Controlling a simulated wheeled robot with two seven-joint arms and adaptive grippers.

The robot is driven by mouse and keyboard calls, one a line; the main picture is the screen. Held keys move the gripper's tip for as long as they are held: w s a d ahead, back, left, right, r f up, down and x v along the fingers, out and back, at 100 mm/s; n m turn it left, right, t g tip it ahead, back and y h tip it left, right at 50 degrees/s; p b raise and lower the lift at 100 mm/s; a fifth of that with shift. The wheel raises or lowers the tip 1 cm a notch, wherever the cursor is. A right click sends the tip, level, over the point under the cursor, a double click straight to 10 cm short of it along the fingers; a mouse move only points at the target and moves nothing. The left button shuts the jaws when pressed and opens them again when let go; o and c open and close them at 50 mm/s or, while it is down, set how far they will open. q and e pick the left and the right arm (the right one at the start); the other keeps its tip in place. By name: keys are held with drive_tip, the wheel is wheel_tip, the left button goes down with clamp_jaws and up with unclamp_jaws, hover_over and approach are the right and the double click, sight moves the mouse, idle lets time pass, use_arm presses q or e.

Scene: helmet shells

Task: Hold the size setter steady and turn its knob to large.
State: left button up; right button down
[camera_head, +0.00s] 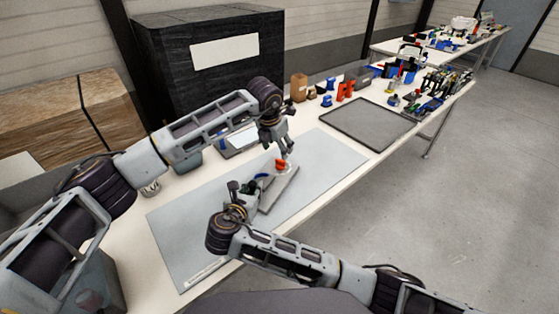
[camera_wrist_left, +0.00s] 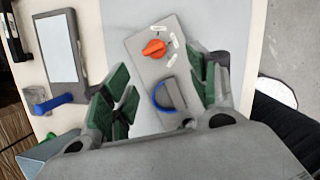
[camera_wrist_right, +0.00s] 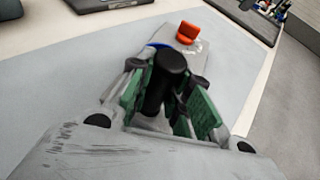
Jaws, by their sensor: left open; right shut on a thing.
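The size setter is a grey slab (camera_wrist_left: 146,62) lying on the pale mat, with an orange knob (camera_wrist_left: 154,48) near one end and white labels beside it. The knob also shows in the head view (camera_head: 281,164) and in the right wrist view (camera_wrist_right: 187,32). A blue arc (camera_wrist_left: 163,92) and a dark upright handle (camera_wrist_right: 170,68) are at the other end. My right gripper (camera_wrist_right: 168,95) is shut on the handle. My left gripper (camera_wrist_left: 163,88) is open and empty above the slab, close to the knob in the head view (camera_head: 287,152). The labels are too small to read.
A tablet-like device (camera_wrist_left: 58,46) with a blue part lies on the table beside the mat (camera_head: 172,225). A dark tray (camera_head: 368,124) and several coloured parts (camera_head: 345,90) stand farther along the table. A black crate (camera_head: 215,60) is behind. The mat around the slab is clear.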

sight(280, 161)
use_arm(q)
drive_tip(key=shift+s+a+r+n+t+h, duration=0.1)
drive_tip(key=shift+a+r+n+t+h, duration=0.2)
drive_tip(key=shift+a+r+n, duration=0.6)
drive_tip(key=shift+d+f, duration=0.15)
drive_tip(key=shift+f, duration=0.05)
drive_tip(key=shift+x, duration=5.95)
drive_tip(key=c, duration=1)
